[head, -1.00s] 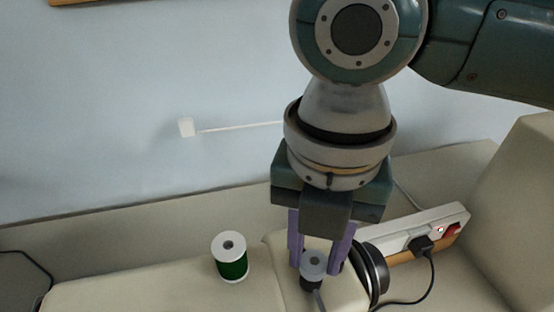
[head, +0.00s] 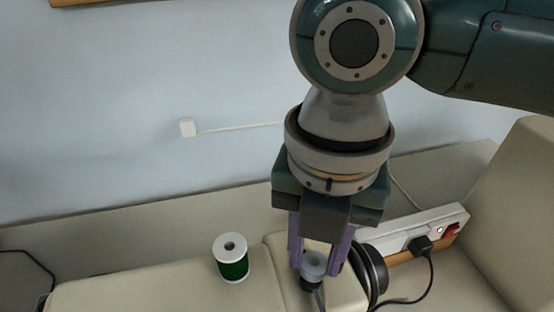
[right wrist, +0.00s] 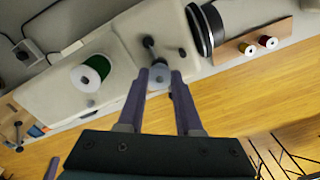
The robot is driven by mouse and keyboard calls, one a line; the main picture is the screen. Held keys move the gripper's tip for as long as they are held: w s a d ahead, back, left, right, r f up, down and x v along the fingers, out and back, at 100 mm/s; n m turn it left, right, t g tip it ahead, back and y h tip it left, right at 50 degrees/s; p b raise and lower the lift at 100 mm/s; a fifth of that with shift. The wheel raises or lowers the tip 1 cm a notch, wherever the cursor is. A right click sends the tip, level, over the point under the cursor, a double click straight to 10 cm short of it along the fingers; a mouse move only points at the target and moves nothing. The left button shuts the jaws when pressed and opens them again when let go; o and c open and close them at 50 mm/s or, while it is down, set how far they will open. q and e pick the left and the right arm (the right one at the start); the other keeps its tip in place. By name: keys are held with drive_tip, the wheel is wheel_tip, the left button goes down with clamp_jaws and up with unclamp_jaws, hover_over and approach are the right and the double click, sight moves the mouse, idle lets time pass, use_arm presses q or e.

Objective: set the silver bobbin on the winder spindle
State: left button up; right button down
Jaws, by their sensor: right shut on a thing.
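My right gripper (head: 318,262) is shut on the silver bobbin (head: 313,268), seen end-on as a grey disc with a dark hub. It also shows between the fingertips in the right wrist view (right wrist: 160,73). The dark winder spindle base (head: 310,284) with a metal lever is right below the bobbin. I cannot tell whether the bobbin is seated on the spindle or just above it; the spindle itself is hidden. A purple piece at the lower left of the right wrist view looks like a finger of my left gripper (right wrist: 51,168); its jaw state does not show.
A green thread spool (head: 232,260) stands on the cream machine top (head: 150,287), left of the gripper. A black-rimmed handwheel (head: 372,270) is close on the right. Behind it lies a white power strip (head: 412,230) with a plug and cable. Two small thread spools (right wrist: 258,44) show beyond the wheel.

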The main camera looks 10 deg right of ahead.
drive_tip(key=shift+f, duration=0.2)
drive_tip(key=shift+f+b, duration=0.35)
drive_tip(key=shift+f, duration=0.25)
drive_tip(key=c, duration=0.5)
unclamp_jaws()
wheel_tip(320, 180, up, 10)
